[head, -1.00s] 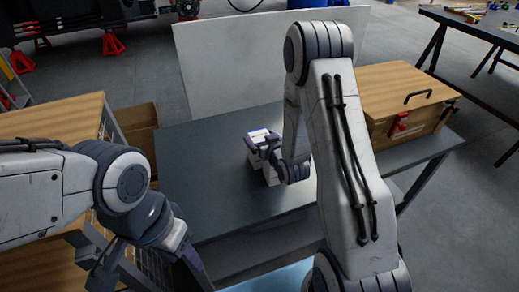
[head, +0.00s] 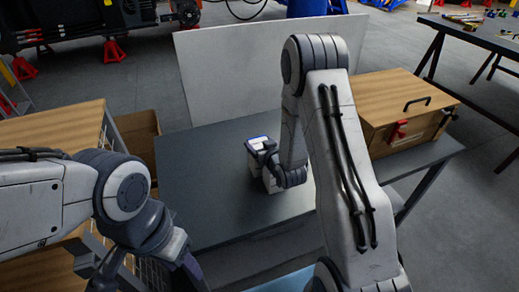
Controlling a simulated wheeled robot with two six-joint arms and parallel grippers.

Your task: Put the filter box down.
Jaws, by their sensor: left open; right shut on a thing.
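The filter box (head: 256,142) is a small white box with a blue-edged top, in the middle of the head view over the dark table (head: 195,170). My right gripper (head: 268,158) is shut on it from the right side. My gripper and wrist hide much of the box, so I cannot tell whether its underside touches the tabletop. My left gripper (head: 100,280) is at the lower left, open, low in front of the table's left end and well apart from the box. Its fingertips are hard to make out.
A wooden case (head: 400,100) with a black handle and red latch stands on the table's right end. A pale panel (head: 230,70) rises behind the table. A wooden-topped unit (head: 50,125) is at the left. The table's left part is bare.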

